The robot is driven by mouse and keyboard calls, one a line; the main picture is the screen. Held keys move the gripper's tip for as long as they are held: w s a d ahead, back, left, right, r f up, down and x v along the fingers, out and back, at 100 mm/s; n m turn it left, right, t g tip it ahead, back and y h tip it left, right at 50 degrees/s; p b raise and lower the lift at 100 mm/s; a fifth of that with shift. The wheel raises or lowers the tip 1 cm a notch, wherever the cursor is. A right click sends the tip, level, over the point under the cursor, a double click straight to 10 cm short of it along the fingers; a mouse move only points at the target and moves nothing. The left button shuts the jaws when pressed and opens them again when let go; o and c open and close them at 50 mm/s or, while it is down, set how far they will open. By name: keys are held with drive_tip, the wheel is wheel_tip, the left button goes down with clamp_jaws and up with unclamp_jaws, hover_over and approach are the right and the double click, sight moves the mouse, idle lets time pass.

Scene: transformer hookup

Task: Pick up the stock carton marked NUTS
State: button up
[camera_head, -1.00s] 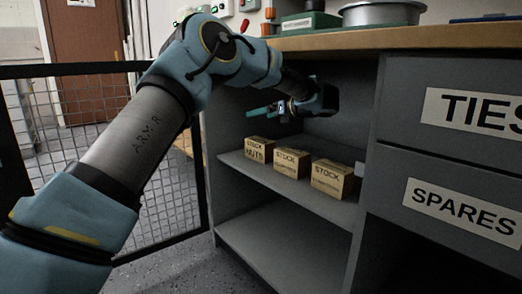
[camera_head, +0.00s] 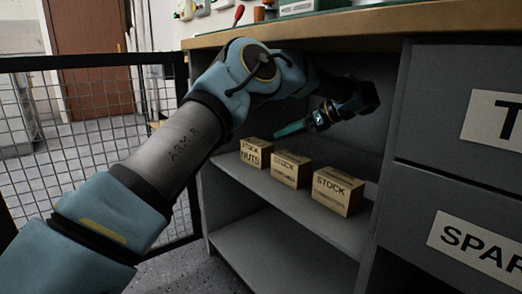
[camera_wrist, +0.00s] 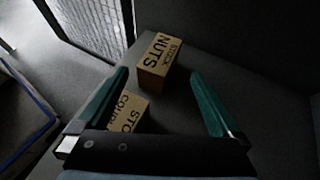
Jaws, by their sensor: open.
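The carton marked NUTS (camera_head: 256,153) is a small brown box, leftmost of three on the upper shelf of the grey cabinet. In the wrist view the NUTS carton (camera_wrist: 158,62) lies ahead, between the lines of the two fingers and beyond their tips. My gripper (camera_head: 279,133) has teal fingers and is inside the shelf bay, above and near the NUTS carton, apart from it. In the wrist view my gripper (camera_wrist: 160,75) is open and empty.
The middle carton (camera_head: 291,169) and the right carton (camera_head: 338,191), both marked STOCK, stand beside it. The middle one shows near the left finger in the wrist view (camera_wrist: 127,112). The wooden worktop (camera_head: 330,25) is above. A mesh fence (camera_head: 90,130) stands left.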

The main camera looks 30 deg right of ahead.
sight(259, 142)
drive_tip(key=b+x, duration=0.5)
drive_tip(key=x, duration=0.5)
drive_tip(key=shift+f, duration=0.2)
drive_tip(key=shift+w+a, duration=0.15)
drive_tip(key=shift+w, duration=0.15)
drive_tip(key=shift+c, duration=0.2)
drive_tip(key=shift+f, duration=0.15)
clamp_jaws()
